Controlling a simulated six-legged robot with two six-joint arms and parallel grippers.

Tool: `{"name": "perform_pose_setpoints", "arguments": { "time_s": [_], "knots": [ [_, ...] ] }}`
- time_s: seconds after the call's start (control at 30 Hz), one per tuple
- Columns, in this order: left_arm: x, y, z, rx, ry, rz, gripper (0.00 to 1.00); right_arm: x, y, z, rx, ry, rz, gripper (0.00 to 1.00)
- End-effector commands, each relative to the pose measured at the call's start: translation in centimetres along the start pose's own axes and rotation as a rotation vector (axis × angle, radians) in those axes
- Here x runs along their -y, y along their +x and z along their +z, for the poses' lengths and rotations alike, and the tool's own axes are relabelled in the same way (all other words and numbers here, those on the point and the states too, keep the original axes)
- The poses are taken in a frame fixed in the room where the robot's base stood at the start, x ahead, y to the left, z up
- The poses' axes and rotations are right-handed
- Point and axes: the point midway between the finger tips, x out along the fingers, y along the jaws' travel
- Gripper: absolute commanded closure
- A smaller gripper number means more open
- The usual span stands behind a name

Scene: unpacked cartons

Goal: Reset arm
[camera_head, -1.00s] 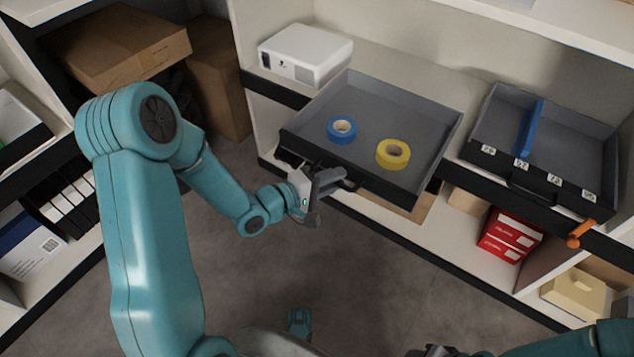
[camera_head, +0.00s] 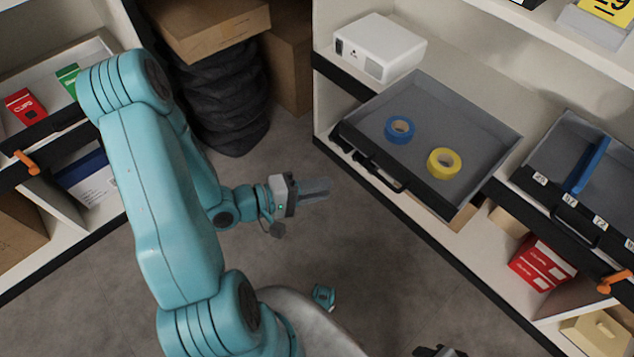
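My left gripper (camera_head: 318,188) is over the floor, left of the open drawer and clear of its handle. Its fingers point right and look close together; I cannot tell whether they touch, and nothing shows between them. The dark drawer (camera_head: 452,128) is pulled out from the shelf and holds a blue tape roll (camera_head: 399,130) and a yellow tape roll (camera_head: 444,163). A dark part at the bottom edge may belong to my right arm, but its fingertips cannot be made out.
A white projector (camera_head: 380,48) stands on the shelf behind the drawer. A second drawer (camera_head: 540,184) with a blue divider is at the right. Left shelves (camera_head: 55,95), cartons (camera_head: 205,25) and a black bag (camera_head: 215,100) stand at the left.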

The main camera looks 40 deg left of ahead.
Motion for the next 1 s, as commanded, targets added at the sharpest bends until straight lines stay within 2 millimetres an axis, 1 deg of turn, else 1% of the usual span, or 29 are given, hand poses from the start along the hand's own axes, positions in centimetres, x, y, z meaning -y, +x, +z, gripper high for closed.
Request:
{"name": "perform_pose_setpoints", "arguments": {
  "time_s": [0.53,0.63,0.67,0.73,0.77,0.8,0.83,0.87,0.9,0.93,0.97,1.0],
  "knots": [
    [0.1,-0.1,0.0,0.001,0.0,0.0,0.77,0.0,0.0,0.0,0.0,0.001,0.0,0.57],
    [-0.3,0.5,0.6,0.026,0.008,0.006,0.77,0.0,0.0,0.0,0.0,0.001,0.0,0.57],
    [-0.4,1.0,1.1,0.048,0.011,0.011,0.77,0.0,0.0,0.0,0.0,0.001,0.0,0.57],
    [-0.9,2.9,3.4,0.133,0.013,0.026,0.77,0.0,0.0,0.0,0.0,0.001,0.0,0.57],
    [-1.1,3.9,4.8,0.183,0.012,0.033,0.77,0.0,0.0,0.0,0.0,0.001,0.0,0.57],
    [-1.2,5.4,6.7,0.242,0.006,0.038,0.77,0.0,0.0,0.0,0.0,0.001,0.0,0.57],
    [-1.1,6.6,8.0,0.273,-0.006,0.031,0.77,0.0,0.0,0.0,0.0,0.001,0.0,0.57],
    [-0.6,7.8,9.2,0.295,-0.017,0.005,0.77,0.0,0.0,0.0,0.0,0.001,0.0,0.57],
    [0.5,9.5,10.7,0.315,-0.012,-0.047,0.77,0.0,0.0,0.0,0.0,0.001,0.0,0.57],
    [1.7,10.6,11.8,0.322,0.011,-0.1,0.77,0.0,0.0,0.0,0.0,0.001,0.0,0.57],
    [3.1,11.6,12.9,0.328,0.045,-0.162,0.77,0.0,0.0,0.0,0.0,0.001,0.0,0.57],
    [5.1,12.4,14.1,0.333,0.104,-0.25,0.77,0.0,0.0,0.0,0.0,0.001,0.0,0.57]
  ]
}}
